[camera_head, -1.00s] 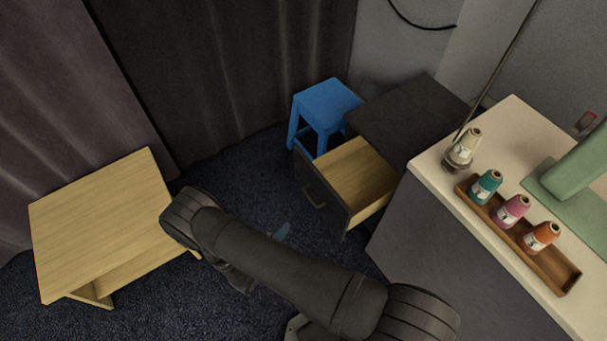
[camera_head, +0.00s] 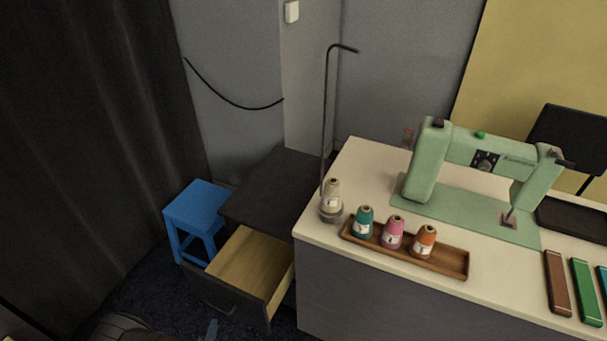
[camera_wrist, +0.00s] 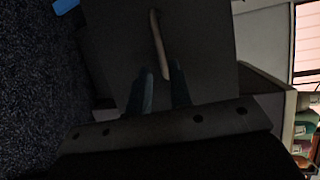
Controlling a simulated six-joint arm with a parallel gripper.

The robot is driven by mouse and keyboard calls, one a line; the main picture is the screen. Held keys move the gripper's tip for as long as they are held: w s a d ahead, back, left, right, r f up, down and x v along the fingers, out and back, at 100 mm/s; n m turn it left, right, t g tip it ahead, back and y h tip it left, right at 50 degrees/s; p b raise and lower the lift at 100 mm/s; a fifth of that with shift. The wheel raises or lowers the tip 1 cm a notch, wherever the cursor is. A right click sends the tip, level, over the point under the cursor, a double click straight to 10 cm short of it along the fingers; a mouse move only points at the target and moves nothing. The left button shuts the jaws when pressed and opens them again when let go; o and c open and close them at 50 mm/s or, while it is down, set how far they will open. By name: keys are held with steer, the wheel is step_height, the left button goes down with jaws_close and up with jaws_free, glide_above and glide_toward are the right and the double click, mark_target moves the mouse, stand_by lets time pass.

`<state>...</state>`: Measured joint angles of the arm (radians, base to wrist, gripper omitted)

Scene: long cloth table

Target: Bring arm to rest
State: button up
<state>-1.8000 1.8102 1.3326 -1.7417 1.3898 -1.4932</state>
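My gripper shows in the wrist view (camera_wrist: 161,78), its two blue fingers apart with nothing held between them. Beyond the fingertips is the dark drawer front (camera_wrist: 205,50) with its pale handle (camera_wrist: 158,45). The handle's lower end appears close to the gap; I cannot tell whether it touches a finger. The drawer (camera_head: 250,265) is pulled out from the dark cabinet (camera_head: 280,190) and looks empty.
A blue stool (camera_head: 195,210) stands left of the cabinet. On the white table (camera_head: 350,265) are a green sewing machine (camera_head: 480,150), a cream spool (camera_head: 332,195) on a stand and a wooden tray (camera_head: 450,268) with three spools. A dark curtain (camera_head: 90,130) hangs at the left.

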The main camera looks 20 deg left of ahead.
steer(key=x, duration=0.8)
steer(key=shift+w, duration=0.1)
steer(key=v, duration=1.7)
steer(key=shift+w, duration=0.1)
glide_toward(219, 308)
steer(key=x, duration=1)
steer(key=shift+f, duration=0.25)
stand_by(2.3)
